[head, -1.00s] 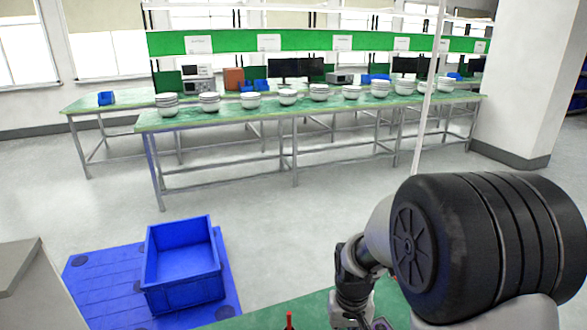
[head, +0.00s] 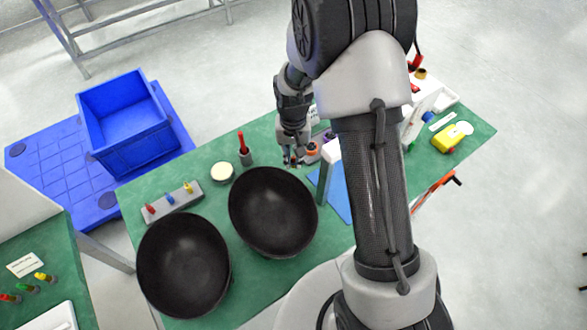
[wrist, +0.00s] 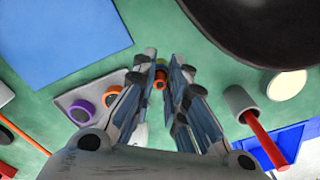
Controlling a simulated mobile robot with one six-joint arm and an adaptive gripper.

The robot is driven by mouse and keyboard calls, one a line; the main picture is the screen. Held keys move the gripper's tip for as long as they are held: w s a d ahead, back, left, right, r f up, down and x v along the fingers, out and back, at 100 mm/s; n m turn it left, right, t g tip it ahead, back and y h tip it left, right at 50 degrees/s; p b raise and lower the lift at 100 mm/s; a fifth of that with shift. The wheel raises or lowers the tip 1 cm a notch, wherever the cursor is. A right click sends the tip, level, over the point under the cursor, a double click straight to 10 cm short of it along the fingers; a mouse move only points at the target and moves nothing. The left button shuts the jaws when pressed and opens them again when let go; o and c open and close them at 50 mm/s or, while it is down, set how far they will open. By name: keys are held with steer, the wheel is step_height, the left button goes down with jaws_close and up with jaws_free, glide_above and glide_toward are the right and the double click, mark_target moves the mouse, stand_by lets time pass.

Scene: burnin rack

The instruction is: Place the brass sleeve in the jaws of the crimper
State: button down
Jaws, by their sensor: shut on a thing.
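My gripper (wrist: 161,72) is shut on a small orange-brass piece (wrist: 160,81) between its fingertips in the wrist view. It looks like the brass sleeve, but the fingers cover much of it. In the head view my gripper (head: 292,158) is low over the green bench, beyond the black bowls, and the piece is too small to make out. I cannot identify the crimper with certainty. A red-orange tool with a black end (head: 435,190) is at the bench's right edge, partly behind my arm.
Two black bowls (head: 183,265) (head: 272,212) stand at the front. A red-handled tool in a grey cup (head: 245,157), a pale round lid (head: 222,172) and a grey block with coloured pegs (head: 172,203) are to the left.

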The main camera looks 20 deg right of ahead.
mark_target(293, 167)
steer(key=shift+f+b, duration=0.7)
steer(key=shift+f, duration=1.75)
steer(key=shift+f, duration=0.2)
steer(key=c, duration=1.6)
jaws_free()
steer(key=shift+r, duration=0.1)
